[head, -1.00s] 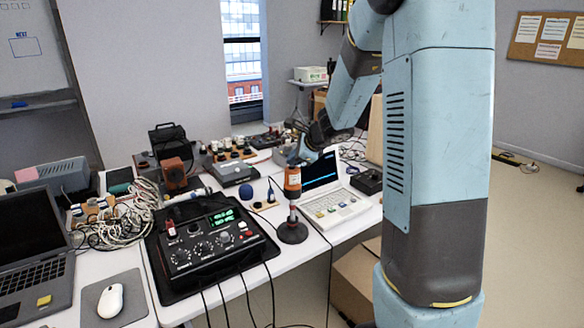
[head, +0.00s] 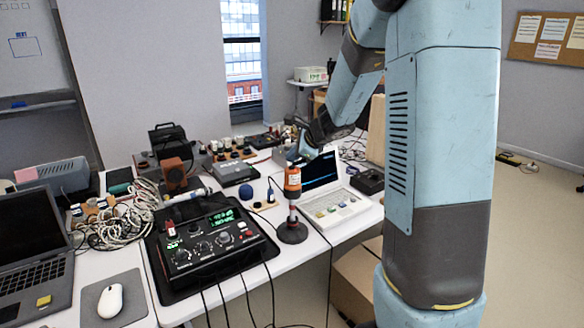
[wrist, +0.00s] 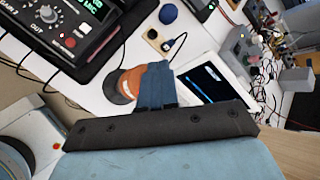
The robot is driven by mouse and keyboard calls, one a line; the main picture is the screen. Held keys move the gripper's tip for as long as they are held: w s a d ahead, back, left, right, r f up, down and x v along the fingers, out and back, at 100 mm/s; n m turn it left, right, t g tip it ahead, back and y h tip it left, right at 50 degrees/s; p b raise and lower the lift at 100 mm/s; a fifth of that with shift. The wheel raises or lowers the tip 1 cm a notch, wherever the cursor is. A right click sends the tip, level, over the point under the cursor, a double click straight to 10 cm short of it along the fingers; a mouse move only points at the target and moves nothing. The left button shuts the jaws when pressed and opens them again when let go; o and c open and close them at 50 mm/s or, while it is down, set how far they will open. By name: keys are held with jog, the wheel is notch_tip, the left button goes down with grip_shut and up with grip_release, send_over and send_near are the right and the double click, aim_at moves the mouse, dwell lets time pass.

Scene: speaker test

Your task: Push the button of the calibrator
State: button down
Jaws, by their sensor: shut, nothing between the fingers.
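An orange cylindrical device (head: 292,181), possibly the calibrator, stands upright on a round dark base near the table's front edge. It also shows in the wrist view (wrist: 131,84), partly hidden by my fingers; I cannot make out a button on it. My gripper (head: 294,156) is just above and behind it in the head view. In the wrist view its blue fingers (wrist: 154,84) are together and empty, overlapping the orange device; contact cannot be told. A black control box (head: 205,240) with knobs, green displays and a red button (wrist: 70,42) stands to the left.
A white laptop-like instrument (head: 340,205) stands right of the orange device. Tangled cables (head: 115,225), a dark laptop (head: 30,255) and a mouse (head: 110,300) are at left. Cables hang over the front edge.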

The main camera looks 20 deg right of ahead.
aim_at(294, 168)
jog(key=shift+r, duration=0.25)
jog(key=shift+r, duration=2.95)
